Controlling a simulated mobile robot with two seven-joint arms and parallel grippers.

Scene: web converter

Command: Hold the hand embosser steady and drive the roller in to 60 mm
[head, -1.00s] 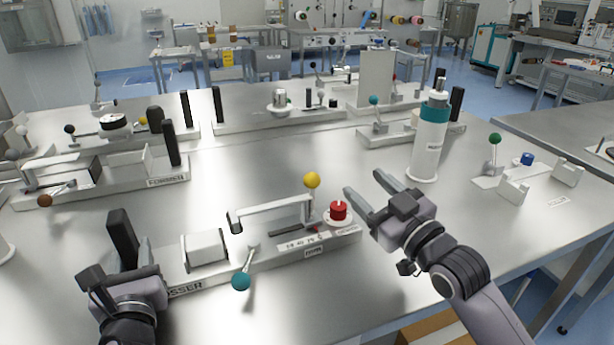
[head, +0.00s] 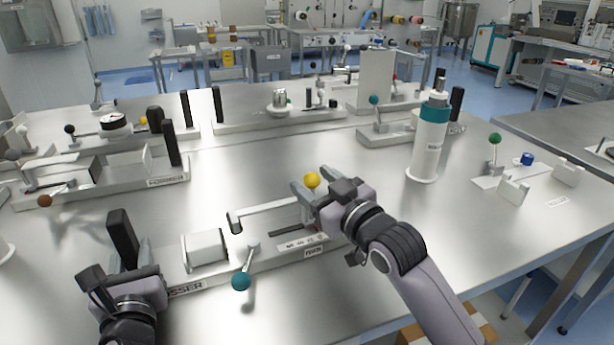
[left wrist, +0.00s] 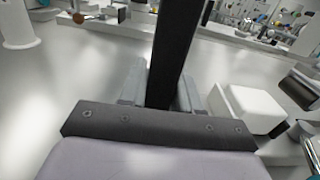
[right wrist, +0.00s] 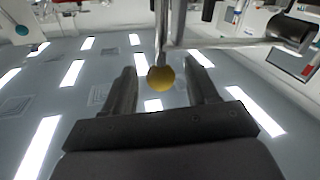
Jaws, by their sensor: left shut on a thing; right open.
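The hand embosser (head: 262,258) is a long grey base on the bench, with a white block (head: 205,249), a teal-knobbed lever (head: 241,281) and a horizontal grey bar (head: 268,212). My left gripper (head: 135,275) is shut on the black upright handle (head: 122,238) at its left end; the handle also shows between the fingers in the left wrist view (left wrist: 172,55). My right gripper (head: 312,192) is open around the yellow ball knob (head: 312,180). In the right wrist view the yellow knob (right wrist: 161,78) sits between the spread fingers. My right gripper hides the red knob.
A white cylinder with a teal band (head: 428,145) stands to the right. A fixture with a green-knobbed lever (head: 495,139) is farther right. The former (head: 160,183) and other stations stand behind. Bare bench lies between these and the embosser.

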